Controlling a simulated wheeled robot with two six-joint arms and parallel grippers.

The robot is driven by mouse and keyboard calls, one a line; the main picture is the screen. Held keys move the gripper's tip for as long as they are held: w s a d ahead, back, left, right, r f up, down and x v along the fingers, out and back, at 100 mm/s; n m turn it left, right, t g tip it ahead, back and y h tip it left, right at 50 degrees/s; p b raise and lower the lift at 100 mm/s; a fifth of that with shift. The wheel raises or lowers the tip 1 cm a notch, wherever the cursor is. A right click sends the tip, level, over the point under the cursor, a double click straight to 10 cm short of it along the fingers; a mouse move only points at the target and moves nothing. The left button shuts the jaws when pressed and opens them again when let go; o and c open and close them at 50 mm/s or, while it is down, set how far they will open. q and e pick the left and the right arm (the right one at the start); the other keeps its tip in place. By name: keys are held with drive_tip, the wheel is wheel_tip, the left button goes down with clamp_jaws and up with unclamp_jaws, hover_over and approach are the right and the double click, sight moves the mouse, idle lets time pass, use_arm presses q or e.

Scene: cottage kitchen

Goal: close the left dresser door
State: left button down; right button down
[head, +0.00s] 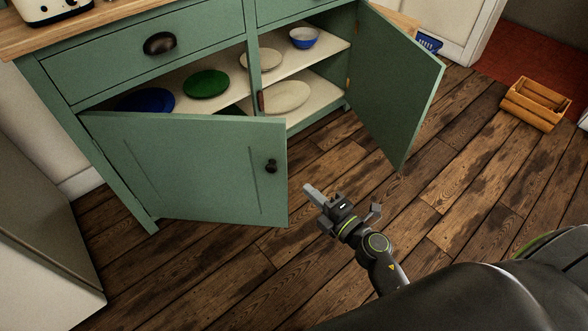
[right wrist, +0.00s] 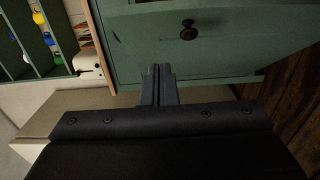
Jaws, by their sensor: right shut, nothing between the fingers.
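The green dresser (head: 110,85) stands at the upper left. Its left door (head: 190,165) is partly open, swung out toward me, with a dark round knob (head: 271,166) near its free edge. My right gripper (head: 310,190) is shut and empty, just right of that free edge, with a small gap seen between them. In the right wrist view, the shut fingers (right wrist: 159,85) point at a green panel (right wrist: 230,55) with a dark knob (right wrist: 188,30). I cannot tell there whether they touch it. My left gripper is out of view.
The dresser's right door (head: 400,90) stands wide open. Inside are a green plate (head: 206,84), a blue plate (head: 145,101) and a blue bowl (head: 304,38). A wooden crate (head: 535,104) lies at the far right. Wooden floor between is clear.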

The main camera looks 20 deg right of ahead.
approach(279, 149)
drive_tip(key=w+a, duration=0.2)
drive_tip(key=a, duration=0.2)
drive_tip(key=shift+w+d+b, duration=0.3)
drive_tip(key=shift+w+b, duration=0.05)
drive_tip(key=shift+w, duration=0.25)
drive_tip(key=shift+w+d+b, duration=0.3)
drive_tip(key=shift+w+b, duration=0.05)
drive_tip(key=shift+w, duration=0.3)
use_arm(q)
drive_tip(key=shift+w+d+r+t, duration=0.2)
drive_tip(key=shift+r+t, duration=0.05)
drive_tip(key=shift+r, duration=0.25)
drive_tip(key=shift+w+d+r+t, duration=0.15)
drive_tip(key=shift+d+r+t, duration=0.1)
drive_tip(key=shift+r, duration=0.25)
use_arm(e)
drive_tip(key=shift+w+d+r, duration=0.1)
drive_tip(key=shift+w+d, duration=0.15)
drive_tip(key=shift+w, duration=0.3)
drive_tip(key=shift+w+d, duration=0.1)
